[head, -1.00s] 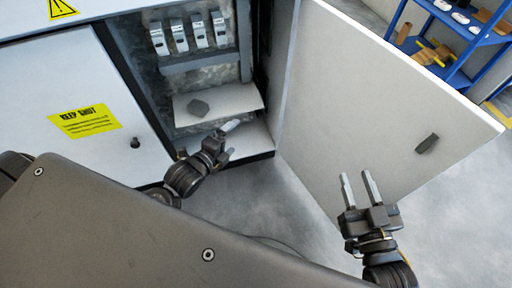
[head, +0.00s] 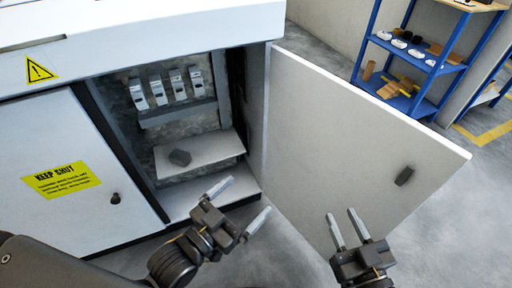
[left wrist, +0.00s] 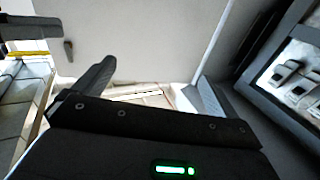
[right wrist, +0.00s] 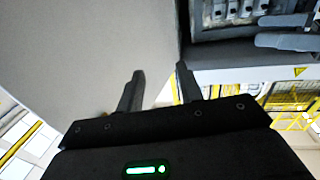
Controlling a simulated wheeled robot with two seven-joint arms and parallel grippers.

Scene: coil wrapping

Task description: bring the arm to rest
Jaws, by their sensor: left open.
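My left gripper (head: 239,206) is in front of the open cabinet bay, near the lower shelf's front edge. Its fingers are spread and nothing is between them; they also show in the left wrist view (left wrist: 150,88). My right gripper (head: 347,228) is in front of the open cabinet door (head: 345,140), with its two fingers apart and empty. Those fingers also show in the right wrist view (right wrist: 158,90).
The grey cabinet's left door (head: 70,150) is closed and bears a yellow KEEP SHUT label (head: 62,180). Several white breakers (head: 158,92) sit inside the bay. A blue rack (head: 410,75) with small items stands at back right. Bare floor lies right of the door.

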